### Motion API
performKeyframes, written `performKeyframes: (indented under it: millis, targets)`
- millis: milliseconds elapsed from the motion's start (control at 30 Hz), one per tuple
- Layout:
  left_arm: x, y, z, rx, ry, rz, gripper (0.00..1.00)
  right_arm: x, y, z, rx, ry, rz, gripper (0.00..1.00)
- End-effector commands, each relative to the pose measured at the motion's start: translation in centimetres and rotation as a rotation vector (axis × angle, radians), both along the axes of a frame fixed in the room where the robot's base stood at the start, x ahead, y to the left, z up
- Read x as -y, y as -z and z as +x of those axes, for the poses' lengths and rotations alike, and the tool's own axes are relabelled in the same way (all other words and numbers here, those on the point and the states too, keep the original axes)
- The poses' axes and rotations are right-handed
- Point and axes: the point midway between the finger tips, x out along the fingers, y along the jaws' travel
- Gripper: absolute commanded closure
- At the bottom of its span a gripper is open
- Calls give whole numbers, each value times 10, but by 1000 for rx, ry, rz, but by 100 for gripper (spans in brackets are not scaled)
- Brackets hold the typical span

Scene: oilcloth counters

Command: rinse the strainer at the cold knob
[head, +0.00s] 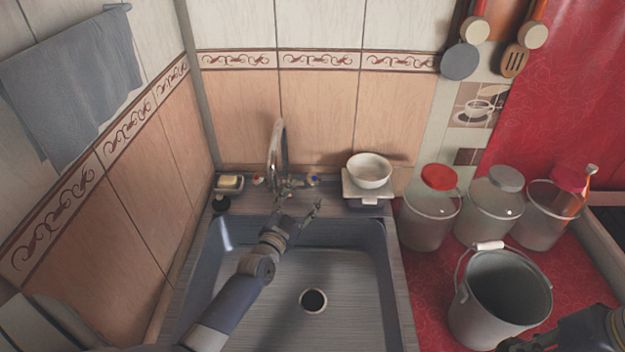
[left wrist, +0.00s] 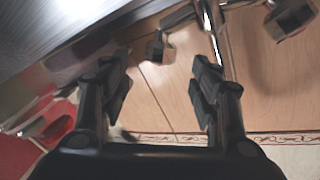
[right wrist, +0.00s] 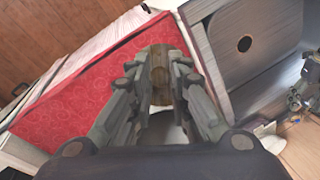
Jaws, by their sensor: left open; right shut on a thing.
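My left gripper (head: 300,214) is open and empty over the back of the sink, just in front of the tap (head: 276,150). A blue-marked knob (head: 313,180) is right of the spout and a red-marked knob (head: 258,181) is left of it. In the left wrist view the open fingers (left wrist: 163,90) face the tiled wall and dark tap parts (left wrist: 156,48); no contact shows. My right gripper (right wrist: 161,85), at the head view's lower right edge, is shut on a brownish thing (right wrist: 160,66), mostly hidden by the fingers. I cannot tell whether it is the strainer.
The sink basin (head: 350,285) is empty, with an open drain (head: 313,301). A white bowl (head: 369,168) on a scale and a soap dish (head: 228,184) flank the tap. A grey bucket (head: 497,300) and several lidded jars (head: 430,215) crowd the red counter.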

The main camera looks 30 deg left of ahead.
Motion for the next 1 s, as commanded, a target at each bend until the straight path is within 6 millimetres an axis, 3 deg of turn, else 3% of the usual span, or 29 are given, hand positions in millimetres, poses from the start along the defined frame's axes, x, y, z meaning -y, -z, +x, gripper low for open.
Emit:
performKeyframes:
  millis: [200,433,933,1000]
  targets:
    - [-3,-1,40,2,1,0,43,0,1,0,0,-1,0,100]
    - [-6,0,70,2,1,0,43,0,3,0,-1,-1,0,100]
    - [-6,0,82,0,1,0,43,0,4,0,-1,-1,0,100]
    - [-6,0,82,0,1,0,59,0,4,0,-1,-1,0,100]
